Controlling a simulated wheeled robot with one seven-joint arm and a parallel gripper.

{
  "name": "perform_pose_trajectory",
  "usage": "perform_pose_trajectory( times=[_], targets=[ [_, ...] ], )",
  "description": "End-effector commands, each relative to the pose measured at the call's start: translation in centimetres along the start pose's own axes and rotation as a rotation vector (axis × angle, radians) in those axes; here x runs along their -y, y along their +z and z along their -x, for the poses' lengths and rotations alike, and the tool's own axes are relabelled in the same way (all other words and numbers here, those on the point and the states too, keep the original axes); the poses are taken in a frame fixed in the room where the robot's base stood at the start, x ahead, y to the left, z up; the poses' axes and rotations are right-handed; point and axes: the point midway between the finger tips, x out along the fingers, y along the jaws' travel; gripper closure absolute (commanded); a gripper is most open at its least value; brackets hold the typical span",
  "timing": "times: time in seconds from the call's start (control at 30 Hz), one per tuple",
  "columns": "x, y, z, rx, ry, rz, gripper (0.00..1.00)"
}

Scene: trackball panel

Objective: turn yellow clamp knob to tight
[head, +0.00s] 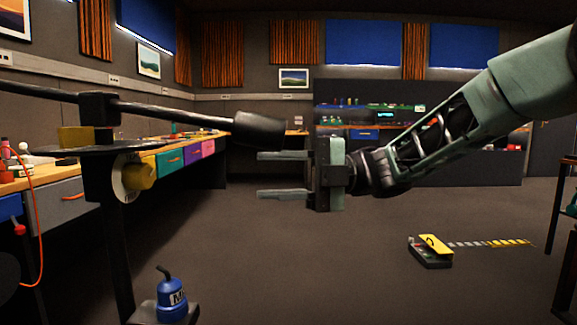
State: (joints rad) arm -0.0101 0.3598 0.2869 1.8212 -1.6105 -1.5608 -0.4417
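The yellow clamp knob (142,177) sits on the right side of a black stand at the left. A pale round dial plate (121,180) is behind it; its markings are too small to read. My gripper (262,175) comes in from the right and points left toward the knob, at about the same height in the picture. Its two fingers are spread one above the other with nothing between them. A wide gap in the picture separates the fingertips from the knob, and nothing hides the knob.
A black bar with a thick end (259,130) reaches right from the stand, just above my fingertips. A workbench with coloured drawers (170,160) runs along the left. A blue object (171,298) is low in front. A yellow-and-black device (430,252) lies on open floor.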

Motion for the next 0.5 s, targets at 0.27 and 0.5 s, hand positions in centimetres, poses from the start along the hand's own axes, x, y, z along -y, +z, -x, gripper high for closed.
perform_pose_trajectory(
  times=[0.27,0.5],
  targets=[
    [0.1,0.0,1.8,-0.001,0.0,-0.001,0.61],
    [0.1,0.0,1.8,-0.001,0.0,-0.001,0.55]
  ],
)
